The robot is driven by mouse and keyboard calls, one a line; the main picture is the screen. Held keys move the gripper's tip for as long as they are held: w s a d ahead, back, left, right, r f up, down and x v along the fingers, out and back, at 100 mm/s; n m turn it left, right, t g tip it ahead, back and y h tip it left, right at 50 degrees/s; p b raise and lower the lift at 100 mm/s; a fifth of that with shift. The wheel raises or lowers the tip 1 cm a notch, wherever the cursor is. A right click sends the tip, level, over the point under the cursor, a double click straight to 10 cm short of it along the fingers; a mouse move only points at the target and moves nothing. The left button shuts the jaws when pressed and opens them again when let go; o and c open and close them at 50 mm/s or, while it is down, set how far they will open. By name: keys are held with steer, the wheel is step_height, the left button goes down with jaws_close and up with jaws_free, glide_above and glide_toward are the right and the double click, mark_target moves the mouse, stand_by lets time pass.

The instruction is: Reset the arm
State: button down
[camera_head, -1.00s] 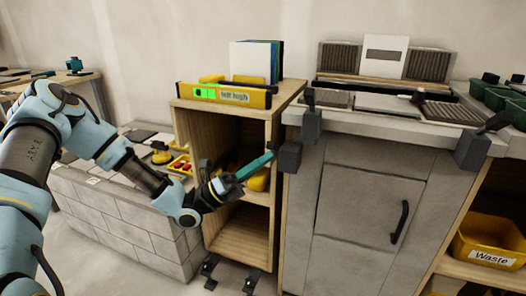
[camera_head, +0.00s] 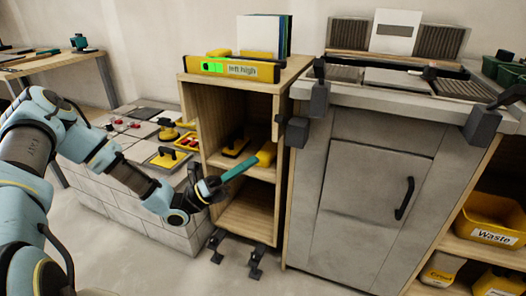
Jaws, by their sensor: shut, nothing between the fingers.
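My gripper (camera_head: 216,188) is in front of the open wooden shelf unit (camera_head: 235,216), at the end of my arm, which reaches in from the left. It is small and dark in the picture; its fingers are shut and empty. A mallet with a teal handle (camera_head: 238,168) and a yellow head (camera_head: 266,154) lies at the middle shelf, its handle sticking out towards my gripper. In this view the handle's near end meets the gripper's outline; I cannot tell whether they touch.
A yellow spirit level (camera_head: 230,68) reading "left high" is on the shelf unit's top. Left is a low block wall (camera_head: 135,219) with tiles and yellow-based tools. A grey cabinet (camera_head: 365,190) stands right, beside a yellow Waste bin (camera_head: 492,218). Dark clamp-like feet (camera_head: 255,262) stick out below the shelf.

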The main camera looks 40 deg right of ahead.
steer(key=s+a+f+m+g+y, duration=0.1)
steer(key=s+a+f+m+y, duration=0.15)
steer(key=a+m+y, duration=0.4)
steer(key=s+a+f+m+y, duration=0.1)
steer(key=a+f+m+y, duration=0.2)
steer(key=a+m+y, duration=0.4)
steer(key=w+a+r+m+t+y, duration=0.2)
steer(key=w+a+m+t+y, duration=0.15)
steer(key=a, duration=0.45)
steer(key=w+a+r+m+t+y, duration=0.1)
steer(key=w+a+m+t+y, duration=0.3)
steer(key=a, duration=0.4)
steer(key=w+a+r+m+t+y, duration=0.1)
steer(key=w+a+r+m+t, duration=0.1)
steer(key=a+r+t, duration=0.45)
step_height(320, 180, up, 20)
steer(key=p, duration=2)
steer(key=shift+w+d+f+g, duration=0.15)
steer(key=shift+w+d+g, duration=0.05)
steer(key=shift+d+g, duration=0.1)
steer(key=shift+s, duration=0.1)
